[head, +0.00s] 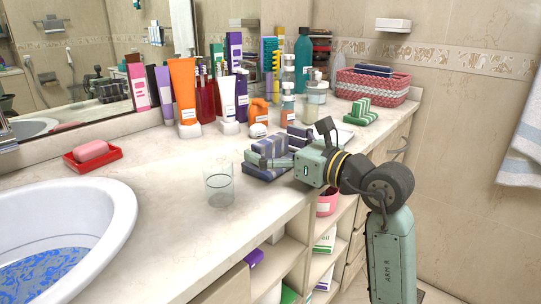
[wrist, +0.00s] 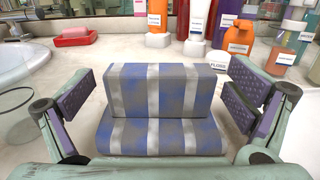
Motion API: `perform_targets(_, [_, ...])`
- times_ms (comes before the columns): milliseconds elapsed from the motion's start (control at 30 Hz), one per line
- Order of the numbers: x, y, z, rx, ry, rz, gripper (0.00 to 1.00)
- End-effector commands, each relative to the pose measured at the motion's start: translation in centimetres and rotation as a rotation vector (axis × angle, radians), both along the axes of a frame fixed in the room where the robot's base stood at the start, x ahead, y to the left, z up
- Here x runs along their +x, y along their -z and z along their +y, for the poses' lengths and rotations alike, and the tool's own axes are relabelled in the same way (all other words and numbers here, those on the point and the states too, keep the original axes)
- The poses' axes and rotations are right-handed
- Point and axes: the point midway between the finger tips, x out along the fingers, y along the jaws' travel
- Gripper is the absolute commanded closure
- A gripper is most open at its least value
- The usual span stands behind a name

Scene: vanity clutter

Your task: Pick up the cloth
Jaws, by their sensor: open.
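A folded cloth with blue-grey and pale stripes (head: 262,170) lies on the counter right of the clear glass. In the wrist view the cloth (wrist: 158,128) sits in the middle, with a raised back fold and a lower front part. My gripper (head: 292,147) is at the cloth, above the counter's front edge. In the wrist view my gripper (wrist: 163,100) is open, one purple-padded finger on each side of the cloth, with visible gaps. Part of the cloth is hidden by my gripper in the head view.
Behind are an orange tube (head: 184,90), an orange bottle (head: 259,111) and a floss box (wrist: 217,62). A green striped cloth (head: 361,111) lies farther right. The basin (head: 120,215) is at left.

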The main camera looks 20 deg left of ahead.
Motion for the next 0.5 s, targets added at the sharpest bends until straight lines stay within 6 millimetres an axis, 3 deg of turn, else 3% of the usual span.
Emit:
perform_targets(167, [0.01, 0.04, -0.03, 0.0, 0.0, 0.0, 0.02])
perform_targets(500, [0.0, 0.03, -0.05, 0.0, 0.0, 0.0, 0.25])
